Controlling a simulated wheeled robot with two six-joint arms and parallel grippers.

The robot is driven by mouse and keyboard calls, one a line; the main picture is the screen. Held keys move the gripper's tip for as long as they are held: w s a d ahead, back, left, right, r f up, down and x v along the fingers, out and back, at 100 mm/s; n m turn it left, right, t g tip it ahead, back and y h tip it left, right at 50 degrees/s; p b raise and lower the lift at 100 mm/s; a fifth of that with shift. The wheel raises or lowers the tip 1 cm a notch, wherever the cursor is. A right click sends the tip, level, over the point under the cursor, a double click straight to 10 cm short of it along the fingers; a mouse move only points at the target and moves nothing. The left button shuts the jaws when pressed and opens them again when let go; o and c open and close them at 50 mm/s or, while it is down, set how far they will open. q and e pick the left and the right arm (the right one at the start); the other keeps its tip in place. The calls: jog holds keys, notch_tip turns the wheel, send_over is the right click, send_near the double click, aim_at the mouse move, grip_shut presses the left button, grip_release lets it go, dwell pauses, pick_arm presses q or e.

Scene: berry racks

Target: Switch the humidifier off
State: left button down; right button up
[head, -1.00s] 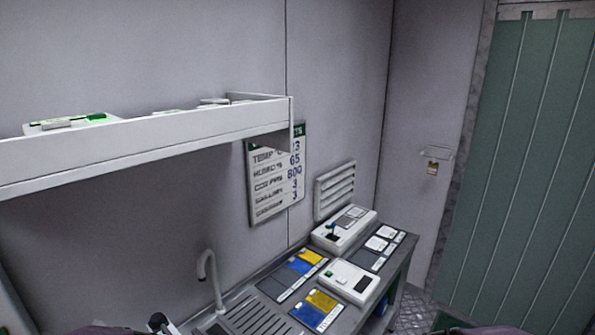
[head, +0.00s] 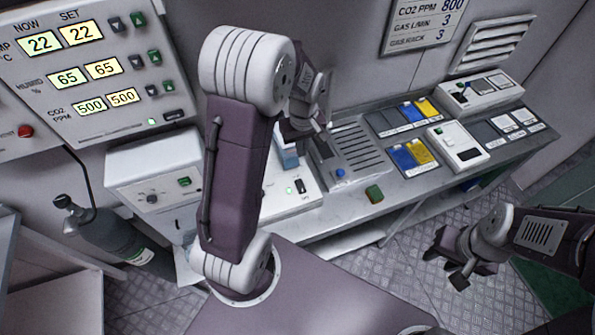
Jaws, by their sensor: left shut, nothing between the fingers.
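A white unit (head: 308,198) stands on the bench just right of my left forearm. It has a small black switch and a lit green lamp, with a bluish upright part behind. It looks like the humidifier, but I can read no label, and my arm hides its left part. My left gripper (head: 302,132) is above and behind the switch, near the bluish part. It is shut and empty; I cannot tell whether it touches anything. My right gripper (head: 444,264) is open and empty over the floor in front of the bench, far from the unit.
A wall panel (head: 90,75) at upper left shows 22, 65 and 500. A white box (head: 150,170) with a knob and green switch stands below it, beside a gas cylinder (head: 105,235). The bench's right side holds coloured cards and two white devices (head: 458,147).

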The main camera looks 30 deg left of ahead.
aim_at(296, 180)
pick_arm(q)
jog(key=f, duration=0.5)
jog(key=a+f+p, duration=0.1)
jog(key=f, duration=0.8)
jog(key=shift+s+a+f, duration=0.15)
jog(key=shift+a+f, duration=0.15)
jog(key=shift+f, duration=0.45)
jog(key=shift+r, duration=0.15)
